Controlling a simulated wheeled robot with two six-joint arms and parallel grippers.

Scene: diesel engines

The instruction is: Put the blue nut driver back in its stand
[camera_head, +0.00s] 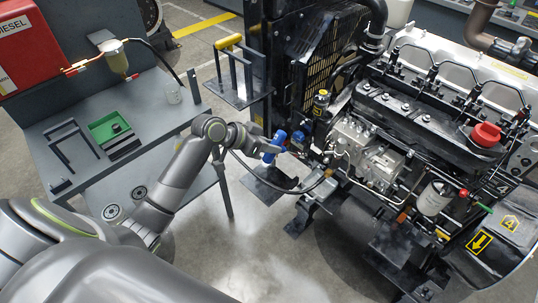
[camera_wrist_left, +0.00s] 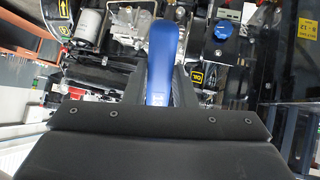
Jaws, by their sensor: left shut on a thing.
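The blue nut driver (camera_head: 273,147) is held by my left gripper (camera_head: 262,146), in front of the engine's lower left side. In the left wrist view its blue handle (camera_wrist_left: 166,62) stands between the two dark fingers, pointing up the picture. The driver's far end is hidden. A dark upright rack (camera_head: 240,88) with a yellow-handled tool (camera_head: 229,42) across its top stands on a small shelf left of the radiator. A dark frame (camera_head: 71,143) stands on the grey bench. I cannot tell which one is the driver's stand. My right gripper is not in view.
The engine (camera_head: 390,130) fills the right side. A black hose (camera_head: 285,190) curves just below the gripper. Open floor lies below.

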